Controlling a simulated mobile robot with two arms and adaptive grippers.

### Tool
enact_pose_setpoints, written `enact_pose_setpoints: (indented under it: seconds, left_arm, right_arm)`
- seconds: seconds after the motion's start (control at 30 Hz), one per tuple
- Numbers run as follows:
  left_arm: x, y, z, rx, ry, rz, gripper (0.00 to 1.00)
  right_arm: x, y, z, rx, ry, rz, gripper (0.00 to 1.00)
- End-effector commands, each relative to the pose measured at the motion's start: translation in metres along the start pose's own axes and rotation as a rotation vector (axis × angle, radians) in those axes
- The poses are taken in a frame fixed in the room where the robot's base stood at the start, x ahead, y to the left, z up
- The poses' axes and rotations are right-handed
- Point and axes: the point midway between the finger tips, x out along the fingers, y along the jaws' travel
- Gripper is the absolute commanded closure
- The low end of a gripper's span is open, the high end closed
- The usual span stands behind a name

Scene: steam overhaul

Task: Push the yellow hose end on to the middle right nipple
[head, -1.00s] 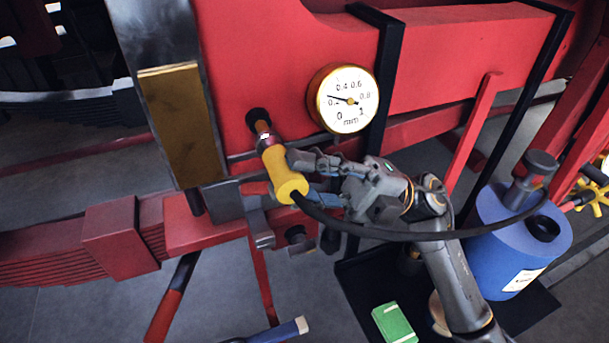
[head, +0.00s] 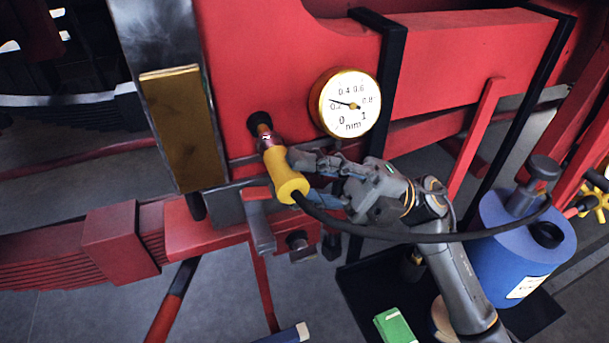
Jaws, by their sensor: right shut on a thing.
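The yellow hose end (head: 286,176) is a yellow sleeve on a black hose (head: 400,235) that runs right to the blue canister. My right gripper (head: 308,176) is shut on the yellow hose end from the right. The hose end points up and left at a nipple (head: 264,134) that stands out from a dark hole in the red frame, left of the dial gauge. The hose end's tip meets or overlaps the nipple; how far it is pushed on cannot be told. My left gripper is not in view.
The dial gauge (head: 350,103) sits close above the right gripper. A blue canister (head: 510,250) stands on a black tray (head: 365,290) with a green box (head: 394,326). A brass plate (head: 179,125) is on the left. A steel clamp-like bracket (head: 262,230) hangs below the hose end.

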Motion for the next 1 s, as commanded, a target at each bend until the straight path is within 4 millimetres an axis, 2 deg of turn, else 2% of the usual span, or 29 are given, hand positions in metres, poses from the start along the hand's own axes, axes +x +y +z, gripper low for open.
enact_pose_setpoints:
  seconds: [1.0]
  left_arm:
    - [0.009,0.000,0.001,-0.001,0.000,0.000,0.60]
  right_arm:
    - [0.000,0.001,0.031,-0.002,-0.002,0.003,1.00]
